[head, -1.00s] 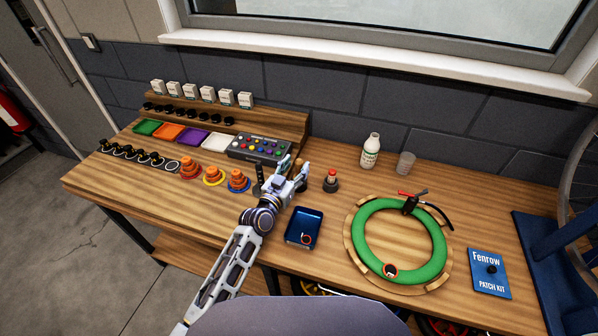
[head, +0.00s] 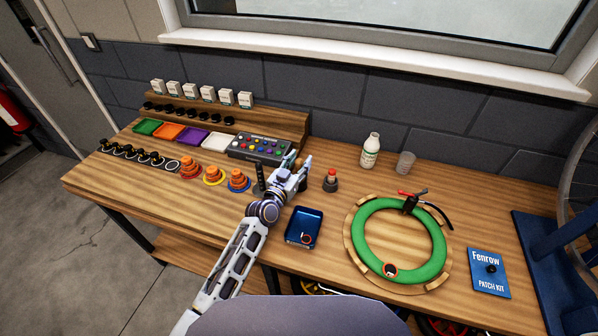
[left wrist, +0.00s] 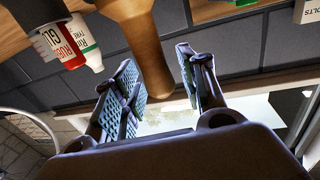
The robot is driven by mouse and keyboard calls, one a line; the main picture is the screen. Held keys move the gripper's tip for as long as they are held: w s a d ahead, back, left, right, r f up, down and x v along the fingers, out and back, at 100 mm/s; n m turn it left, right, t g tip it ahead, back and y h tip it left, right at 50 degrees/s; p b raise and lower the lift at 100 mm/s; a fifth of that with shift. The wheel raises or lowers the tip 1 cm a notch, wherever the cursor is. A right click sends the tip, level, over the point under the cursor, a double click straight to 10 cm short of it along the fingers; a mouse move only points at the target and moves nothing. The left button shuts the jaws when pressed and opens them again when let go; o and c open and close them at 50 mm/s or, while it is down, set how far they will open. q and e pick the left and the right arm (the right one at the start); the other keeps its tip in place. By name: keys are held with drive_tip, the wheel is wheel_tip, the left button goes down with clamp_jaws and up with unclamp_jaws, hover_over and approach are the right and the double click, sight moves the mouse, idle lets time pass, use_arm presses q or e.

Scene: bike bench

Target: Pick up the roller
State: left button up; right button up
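The wooden handle (left wrist: 142,45) that I take to be the roller's shows in the left wrist view, between the two fingers of my left gripper (left wrist: 165,85). A gap shows between the handle and the right-hand finger; I cannot tell if the left-hand finger touches it. The gripper is open. In the head view, my left gripper (head: 296,164) is over the bench, left of the red-topped glue pot (head: 331,181). It hides most of the roller there. My right gripper is not in view.
A blue tray (head: 290,240) lies near the front edge. A black upright post (head: 259,180) stands close left of the gripper. A control box (head: 260,147) is behind. A green tube ring (head: 362,250), white bottle (head: 371,150) and clear cup (head: 405,162) are to the right.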

use_arm(q)
clamp_jaws()
drive_tip(key=shift+r, duration=0.1)
drive_tip(key=shift+r+p, duration=0.35)
drive_tip(key=shift+r, duration=4.6)
